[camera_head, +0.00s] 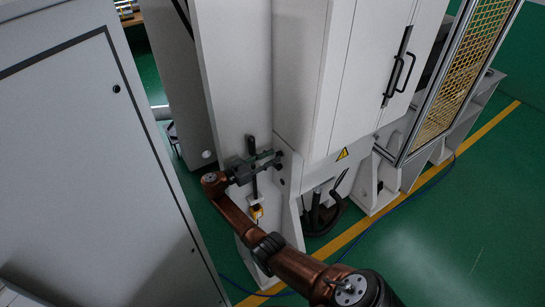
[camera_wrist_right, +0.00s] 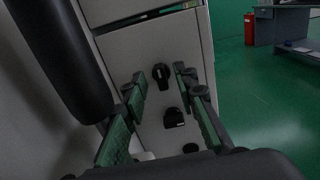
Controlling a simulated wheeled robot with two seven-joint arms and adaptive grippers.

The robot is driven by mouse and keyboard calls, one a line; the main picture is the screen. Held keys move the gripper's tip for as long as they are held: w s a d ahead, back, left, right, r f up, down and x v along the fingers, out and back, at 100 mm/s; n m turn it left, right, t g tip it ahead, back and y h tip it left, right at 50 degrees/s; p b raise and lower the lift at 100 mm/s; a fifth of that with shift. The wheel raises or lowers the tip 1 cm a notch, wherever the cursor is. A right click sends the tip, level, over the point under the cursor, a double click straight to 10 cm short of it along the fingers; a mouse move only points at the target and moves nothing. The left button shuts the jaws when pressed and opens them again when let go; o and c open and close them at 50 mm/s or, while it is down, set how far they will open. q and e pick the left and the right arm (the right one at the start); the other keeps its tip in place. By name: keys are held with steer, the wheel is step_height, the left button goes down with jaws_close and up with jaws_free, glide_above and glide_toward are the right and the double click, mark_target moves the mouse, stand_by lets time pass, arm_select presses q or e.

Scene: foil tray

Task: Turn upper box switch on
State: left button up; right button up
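The upper switch (camera_wrist_right: 161,75) is a black rotary knob on the light grey box face (camera_wrist_right: 142,48) in the right wrist view. Its grip stands roughly vertical. A lower black switch (camera_wrist_right: 174,117) sits beneath it. My right gripper (camera_wrist_right: 160,82) is open, with its green-grey fingers on either side of the upper switch in the picture. I cannot tell whether they touch it. In the head view my right gripper (camera_head: 273,161) is close to the narrow grey cabinet, and the switches there cannot be made out. My left gripper is not in view.
A large grey cabinet (camera_head: 70,150) fills the left. A tall white cabinet (camera_head: 345,85) with black handles (camera_head: 399,70) stands right of the gripper. A yellow mesh guard (camera_head: 460,75) is farther right. Green floor (camera_head: 440,240) is open at the lower right.

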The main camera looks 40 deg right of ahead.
steer(key=shift+s+d, duration=0.1)
steer(key=shift+d, duration=0.3)
steer(key=shift+c, duration=0.4)
jaws_close()
